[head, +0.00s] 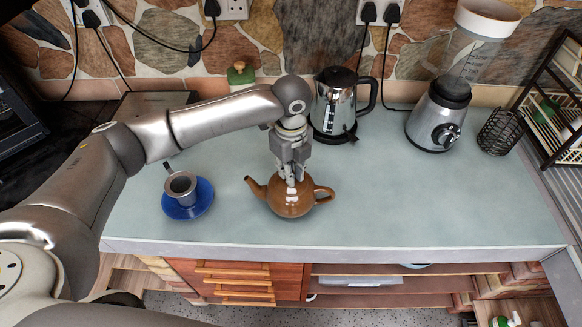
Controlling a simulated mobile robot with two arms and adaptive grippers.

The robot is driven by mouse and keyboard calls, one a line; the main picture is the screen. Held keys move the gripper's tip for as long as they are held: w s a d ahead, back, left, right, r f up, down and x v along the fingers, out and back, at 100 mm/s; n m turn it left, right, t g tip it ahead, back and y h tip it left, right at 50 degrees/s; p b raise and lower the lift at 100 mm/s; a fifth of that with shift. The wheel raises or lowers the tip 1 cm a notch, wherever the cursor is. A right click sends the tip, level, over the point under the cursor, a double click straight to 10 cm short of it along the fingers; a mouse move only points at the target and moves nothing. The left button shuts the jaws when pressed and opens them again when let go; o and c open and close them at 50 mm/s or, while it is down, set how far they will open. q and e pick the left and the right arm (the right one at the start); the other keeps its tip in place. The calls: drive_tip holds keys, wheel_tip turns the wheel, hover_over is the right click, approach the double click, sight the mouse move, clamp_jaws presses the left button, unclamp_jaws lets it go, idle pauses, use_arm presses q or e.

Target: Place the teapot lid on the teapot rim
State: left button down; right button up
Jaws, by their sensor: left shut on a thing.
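The brown teapot (285,205) stands upright on the counter near the front, its spout to the left and its handle to the right. My left gripper (291,180) comes down from above over the teapot's top and is shut on the teapot lid (291,193), at the teapot's opening. The gripper hides much of the lid and the rim, so I cannot tell whether the lid touches the rim or sits level. My right gripper is not in view.
A cup on a blue saucer (203,205) stands left of the teapot. A steel kettle (335,100) is behind it, and a blender (436,118) and wire basket (498,132) are at the back right. The counter (440,205) right of the teapot is clear.

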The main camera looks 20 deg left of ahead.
use_arm(q)
drive_tip(key=shift+f, duration=0.1)
drive_tip(key=c, duration=1.5)
unclamp_jaws()
drive_tip(key=shift+o, duration=0.2)
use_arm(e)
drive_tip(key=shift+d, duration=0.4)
